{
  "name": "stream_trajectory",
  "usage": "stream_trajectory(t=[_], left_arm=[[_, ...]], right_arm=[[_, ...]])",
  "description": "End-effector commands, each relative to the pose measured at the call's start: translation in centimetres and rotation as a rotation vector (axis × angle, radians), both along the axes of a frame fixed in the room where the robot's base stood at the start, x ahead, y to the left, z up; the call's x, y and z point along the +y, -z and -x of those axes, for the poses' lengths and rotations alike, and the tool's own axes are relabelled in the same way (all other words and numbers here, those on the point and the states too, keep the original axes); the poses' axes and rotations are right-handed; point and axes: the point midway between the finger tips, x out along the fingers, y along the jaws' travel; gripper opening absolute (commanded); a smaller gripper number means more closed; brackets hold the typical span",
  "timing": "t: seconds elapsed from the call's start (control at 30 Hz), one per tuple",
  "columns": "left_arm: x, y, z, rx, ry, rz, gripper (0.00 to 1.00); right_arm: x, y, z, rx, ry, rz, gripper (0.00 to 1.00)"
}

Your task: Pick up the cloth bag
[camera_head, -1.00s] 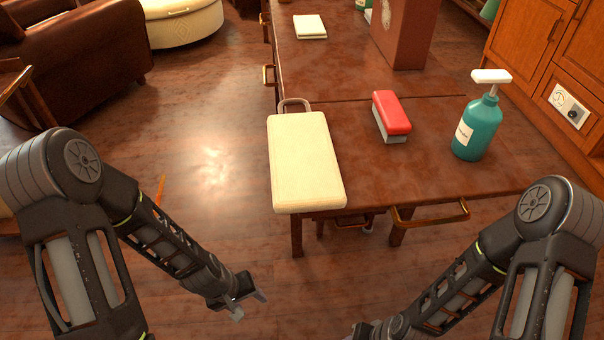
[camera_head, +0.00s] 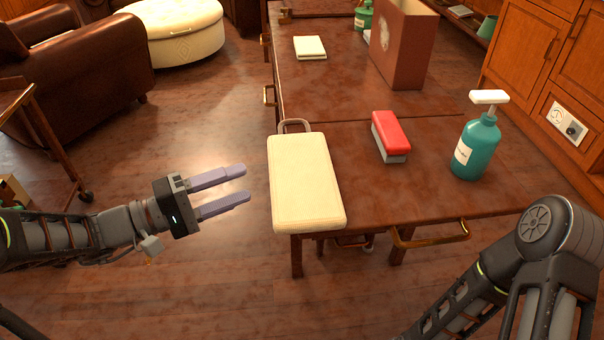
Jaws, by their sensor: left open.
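The cream cloth bag (camera_head: 305,182) lies flat at the near left corner of the wooden table (camera_head: 430,190), with its handle loop pointing to the far side. Its near end reaches the table's front edge. My left gripper (camera_head: 243,184) is open and empty, left of the bag, with its two fingers pointing right toward the bag's side. A small gap shows between the fingertips and the bag. My right arm shows at the lower right, but its gripper is out of the picture.
A red and grey brush (camera_head: 390,137) and a teal pump bottle (camera_head: 475,142) stand right of the bag. A folded cream cloth (camera_head: 310,47) and a brown box (camera_head: 402,45) are farther back. A brass handle (camera_head: 430,236) juts from the table's front.

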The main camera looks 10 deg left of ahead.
Motion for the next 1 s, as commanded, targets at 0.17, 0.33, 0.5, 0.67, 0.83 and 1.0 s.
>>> stream_trajectory(t=[0.17,0.33,0.5,0.67,0.83,1.0], left_arm=[[-0.6,0.2,-0.4,0.002,0.002,-0.001,0.51],[-2.0,0.1,-1.4,0.003,0.002,0.0,0.51],[-2.2,0.1,-1.5,0.003,0.001,-0.001,0.51],[-2.3,0.1,-1.6,0.003,0.002,-0.001,0.51],[-3.6,0.3,-2.4,0.003,0.005,-0.001,0.51],[-5.6,0.4,-3.9,0.004,0.005,-0.001,0.51]], right_arm=[[0.0,0.2,0.0,0.0,0.0,0.0,0.36],[-0.1,0.5,-0.1,-0.001,0.002,0.001,0.36],[-0.1,0.4,-0.1,-0.002,0.003,0.001,0.36],[-0.1,0.5,-0.1,-0.002,0.003,0.001,0.36],[-0.1,1.1,-0.2,-0.004,0.004,0.002,0.36],[-0.1,1.7,-0.3,-0.007,0.005,0.002,0.36]])
